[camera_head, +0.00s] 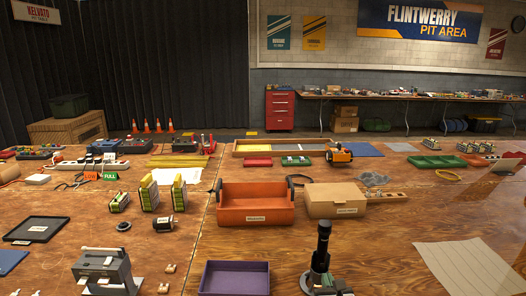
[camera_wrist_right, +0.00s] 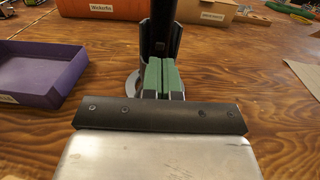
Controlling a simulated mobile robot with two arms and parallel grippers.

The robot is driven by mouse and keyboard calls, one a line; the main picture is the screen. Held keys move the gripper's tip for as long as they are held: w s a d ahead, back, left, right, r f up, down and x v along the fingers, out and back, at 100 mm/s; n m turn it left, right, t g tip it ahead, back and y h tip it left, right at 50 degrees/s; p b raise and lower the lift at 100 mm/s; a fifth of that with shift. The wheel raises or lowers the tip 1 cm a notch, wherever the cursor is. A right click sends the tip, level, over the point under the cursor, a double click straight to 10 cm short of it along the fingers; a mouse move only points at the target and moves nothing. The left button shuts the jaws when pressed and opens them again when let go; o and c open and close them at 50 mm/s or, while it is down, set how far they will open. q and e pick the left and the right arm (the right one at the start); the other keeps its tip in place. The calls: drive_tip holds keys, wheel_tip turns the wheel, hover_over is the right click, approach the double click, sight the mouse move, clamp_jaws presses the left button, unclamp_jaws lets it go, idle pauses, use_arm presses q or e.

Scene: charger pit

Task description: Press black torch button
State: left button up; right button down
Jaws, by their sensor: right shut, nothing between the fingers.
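A black torch (camera_head: 323,245) stands upright in a dark holder on the wooden table, at the bottom centre of the head view. Its lower body also shows in the right wrist view (camera_wrist_right: 163,25), with a pale round base behind my fingers. My right gripper (camera_wrist_right: 164,78) has green fingertips, shut together with nothing between them. They are right in front of the torch and its holder; I cannot tell whether they touch. In the head view a dark part of my right gripper (camera_head: 328,284) shows low beside the holder. The torch's button cannot be made out. My left gripper is out of view.
A purple tray (camera_head: 234,279) lies left of the torch. An orange bin (camera_head: 256,214) and a cardboard box (camera_head: 335,201) stand behind it. A grey machine (camera_head: 104,271) is at the lower left. A pale lined sheet (camera_head: 465,266) lies right; the table between is clear.

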sight(323, 268)
drive_tip(key=shift+f, duration=0.15)
drive_tip(key=shift+d+f+b, duration=0.25)
drive_tip(key=shift+f+b, duration=0.5)
drive_tip(key=shift+w+a+b, duration=0.1)
drive_tip(key=shift+w+b, duration=0.8)
drive_tip(key=shift+w, duration=0.95)
drive_tip(key=shift+s+r+p, duration=0.1)
drive_tip(key=shift+s+p, duration=0.6)
drive_tip(key=shift+s, duration=0.65)
drive_tip(key=shift+s+p, duration=0.7)
drive_tip(key=shift+s, duration=1.95)
